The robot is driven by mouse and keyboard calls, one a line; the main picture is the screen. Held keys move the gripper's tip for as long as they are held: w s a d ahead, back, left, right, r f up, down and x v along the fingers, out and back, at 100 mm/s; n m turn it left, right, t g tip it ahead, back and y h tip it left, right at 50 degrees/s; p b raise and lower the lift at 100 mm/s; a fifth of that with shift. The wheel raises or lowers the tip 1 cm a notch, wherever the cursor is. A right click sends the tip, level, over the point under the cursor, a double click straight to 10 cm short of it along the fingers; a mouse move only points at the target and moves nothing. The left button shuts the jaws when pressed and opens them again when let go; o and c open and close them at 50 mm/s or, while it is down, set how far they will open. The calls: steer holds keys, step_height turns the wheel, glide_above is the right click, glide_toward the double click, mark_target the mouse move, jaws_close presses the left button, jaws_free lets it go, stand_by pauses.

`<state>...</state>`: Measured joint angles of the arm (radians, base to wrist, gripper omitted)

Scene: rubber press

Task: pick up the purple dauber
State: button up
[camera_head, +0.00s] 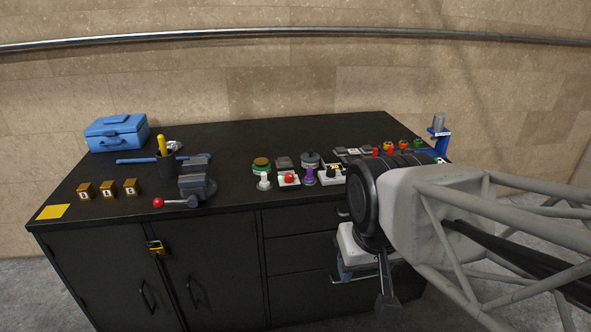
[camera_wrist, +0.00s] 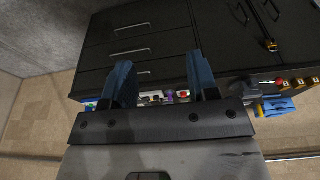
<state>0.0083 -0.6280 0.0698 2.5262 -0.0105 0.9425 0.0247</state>
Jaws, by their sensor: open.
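The purple dauber (camera_head: 309,176) stands upright near the front edge of the dark cabinet top (camera_head: 235,150), between a white block with a red knob and a white block with a dark and yellow top. A small purple patch (camera_wrist: 170,96) also shows in the wrist view, beyond my gripper's base, partly hidden. My gripper (camera_head: 367,290) hangs in front of the cabinet drawers, below the top's edge and to the right of the dauber. In the wrist view my gripper (camera_wrist: 160,63) has its two blue fingers wide apart with nothing between them.
A white stamp (camera_head: 264,181) and the red-knobbed block (camera_head: 289,179) stand left of the dauber. A green jar (camera_head: 261,165) and a blue-grey round container (camera_head: 310,159) stand behind. A vise (camera_head: 197,181) is farther left. The front-centre top between vise and stamp is clear.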

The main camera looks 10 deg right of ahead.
steer(key=w+r+m, duration=0.4)
steer(key=w, duration=1.2)
steer(key=m+g, duration=0.2)
steer(key=m, duration=0.9)
glide_above(309, 169)
steer(key=f, duration=1.4)
steer(key=shift+s+f, duration=0.4)
steer(key=shift+w+d+f+m, duration=0.1)
steer(key=shift+w+f+m, duration=0.3)
steer(key=shift+w, duration=0.1)
steer(key=shift+f, duration=0.1)
steer(key=shift+f, duration=1.15)
steer(key=shift+f, duration=0.15)
